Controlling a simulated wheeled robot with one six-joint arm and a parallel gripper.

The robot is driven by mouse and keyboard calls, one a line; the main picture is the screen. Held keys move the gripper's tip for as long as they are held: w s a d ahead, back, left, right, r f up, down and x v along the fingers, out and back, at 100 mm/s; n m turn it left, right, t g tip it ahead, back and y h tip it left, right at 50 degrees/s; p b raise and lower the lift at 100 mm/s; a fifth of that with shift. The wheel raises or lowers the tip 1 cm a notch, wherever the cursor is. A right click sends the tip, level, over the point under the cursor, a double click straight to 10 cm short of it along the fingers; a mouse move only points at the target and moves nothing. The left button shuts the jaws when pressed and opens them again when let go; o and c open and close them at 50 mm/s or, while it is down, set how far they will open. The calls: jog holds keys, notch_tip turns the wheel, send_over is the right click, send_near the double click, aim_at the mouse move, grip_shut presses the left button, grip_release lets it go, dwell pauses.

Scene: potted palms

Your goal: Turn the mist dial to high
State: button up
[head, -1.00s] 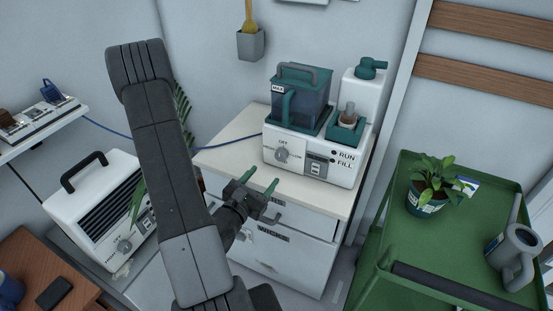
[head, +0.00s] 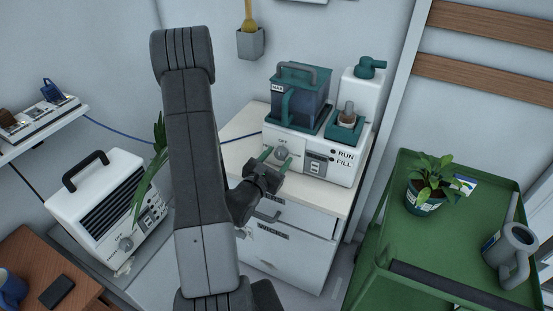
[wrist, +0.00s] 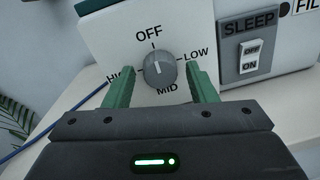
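The mist dial (wrist: 160,70) is a grey round knob on the white front of the humidifier (head: 308,150). Around it are OFF at the top, LOW at right, MID below and HIGH at left, partly covered by a finger. Its white pointer mark points up toward OFF. The dial also shows in the head view (head: 281,153), partly behind the fingers. My gripper (wrist: 162,78) is open, with one green finger on each side of the dial and visible gaps between. In the head view my gripper (head: 276,161) is in front of the dial.
A sleep switch (wrist: 250,57) sits right of the dial. The humidifier stands on a white cabinet (head: 243,131). A white heater (head: 104,205) with its own dial is at left. A green cart (head: 389,235) with a potted plant (head: 428,184) and a watering can (head: 513,250) is at right.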

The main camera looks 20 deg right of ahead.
jog(key=c, duration=0.8)
